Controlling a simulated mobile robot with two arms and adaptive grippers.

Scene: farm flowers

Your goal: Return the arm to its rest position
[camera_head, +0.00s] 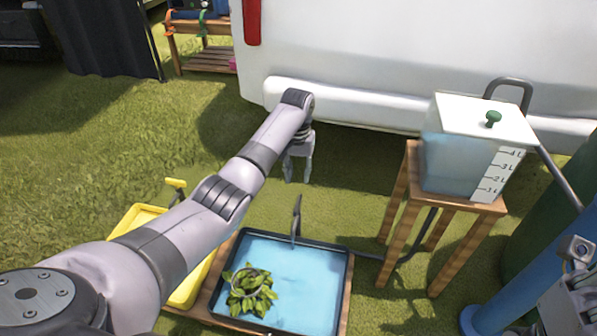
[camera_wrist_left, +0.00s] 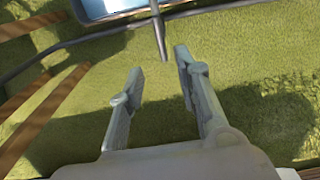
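My left arm reaches in from the left in the head view. Its gripper (camera_head: 298,172) hangs fingers down over the grass, beyond the far edge of the blue sink basin (camera_head: 313,285). In the left wrist view the two fingers of this gripper (camera_wrist_left: 157,68) are spread apart with only grass between them, so it is open and empty. The basin's tap (camera_head: 297,220) stands near the fingertips but apart from them. Part of my right arm (camera_head: 575,300) shows at the lower right edge; its fingers are not visible.
A green leafy plant (camera_head: 248,290) lies in the basin. A yellow tray (camera_head: 188,290) sits left of it. A clear water tank (camera_head: 465,160) stands on a wooden stool (camera_head: 447,257) at right. A white vehicle (camera_head: 400,50) is behind. Open grass (camera_head: 90,150) lies at left.

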